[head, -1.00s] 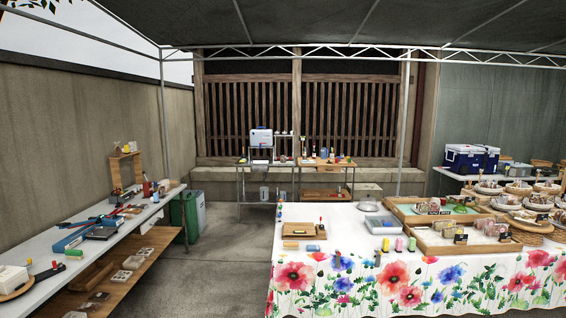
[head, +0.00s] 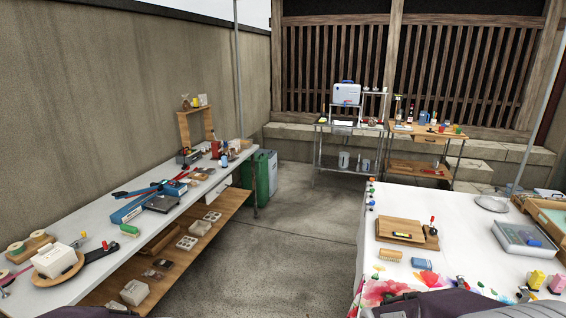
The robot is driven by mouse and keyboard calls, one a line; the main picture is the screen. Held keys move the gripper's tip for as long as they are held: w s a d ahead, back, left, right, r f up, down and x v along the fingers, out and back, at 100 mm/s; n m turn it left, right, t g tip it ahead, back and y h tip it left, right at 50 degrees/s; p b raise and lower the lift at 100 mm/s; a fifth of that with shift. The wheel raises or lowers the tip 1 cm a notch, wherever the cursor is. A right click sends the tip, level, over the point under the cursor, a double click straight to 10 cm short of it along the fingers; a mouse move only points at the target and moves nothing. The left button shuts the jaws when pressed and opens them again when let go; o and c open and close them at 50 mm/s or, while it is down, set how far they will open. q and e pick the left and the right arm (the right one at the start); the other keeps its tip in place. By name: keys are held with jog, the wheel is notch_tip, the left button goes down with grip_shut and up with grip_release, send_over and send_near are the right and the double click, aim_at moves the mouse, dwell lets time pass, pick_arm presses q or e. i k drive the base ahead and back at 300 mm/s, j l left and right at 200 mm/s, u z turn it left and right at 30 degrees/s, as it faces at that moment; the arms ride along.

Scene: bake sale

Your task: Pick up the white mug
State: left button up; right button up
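I cannot make out a white mug for certain. Several small pale cup-like items (head: 374,90) stand on the top shelf of the metal rack at the back, too small to tell apart. A whitish container (head: 343,159) stands on the rack's lower shelf; I cannot tell whether it is a mug.
A long white table (head: 60,285) with tools and boxes runs along the left wall. A flowered tablecloth table (head: 455,262) stands at right. Clear concrete floor (head: 285,235) lies between them. A green bin (head: 264,175) stands beyond the left table.

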aim_at(373, 122)
jog(key=i+j, duration=0.1)
jog(key=i, duration=0.45)
jog(key=i+z, duration=0.15)
jog(key=i, duration=0.4)
jog(key=i+j, duration=0.2)
jog(key=i, duration=0.35)
jog(key=i+j+z, duration=0.1)
jog(key=i, duration=0.4)
jog(key=i+j+z, duration=0.1)
jog(key=i+j, duration=0.15)
jog(key=i, duration=0.3)
jog(key=i+l, duration=0.2)
jog(key=i, duration=0.5)
jog(key=i+l+z, duration=0.1)
jog(key=i+l, duration=0.15)
jog(key=i, duration=0.4)
jog(key=i+l, duration=0.15)
jog(key=i, duration=0.55)
jog(key=i+l, duration=0.2)
jog(key=i, duration=0.5)
jog(key=k+z, duration=0.05)
